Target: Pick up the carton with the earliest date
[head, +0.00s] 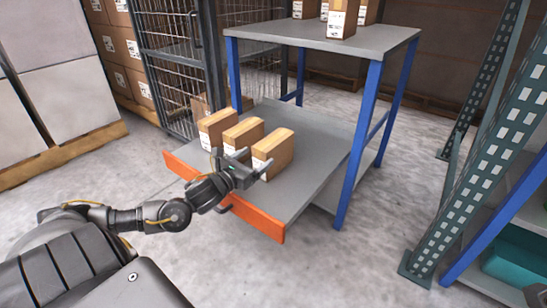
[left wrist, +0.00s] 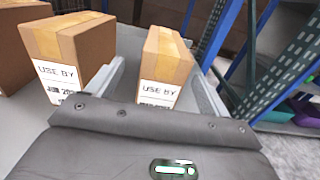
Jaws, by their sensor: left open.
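Three brown cartons with white labels stand in a row on the grey pull-out shelf (head: 300,195): a left carton (head: 216,126), a middle carton (head: 244,132) and a right carton (head: 273,148). My left gripper (head: 254,160) is open at the right carton's front. In the left wrist view the right carton (left wrist: 164,62) stands ahead, between the lines of the two fingers, not clamped. Its label reads USE BY; the date is partly hidden by the gripper body. The middle carton (left wrist: 72,52) reads USE BY with a partly legible date. The left carton (left wrist: 18,45) is cut off. My right gripper is not in view.
The shelf has an orange front edge (head: 222,198) and blue posts (head: 358,145). A grey upper shelf (head: 325,38) holds more cartons above. A wire cage (head: 170,60) stands behind left, and a perforated green upright (head: 490,130) at right. Open floor lies in front.

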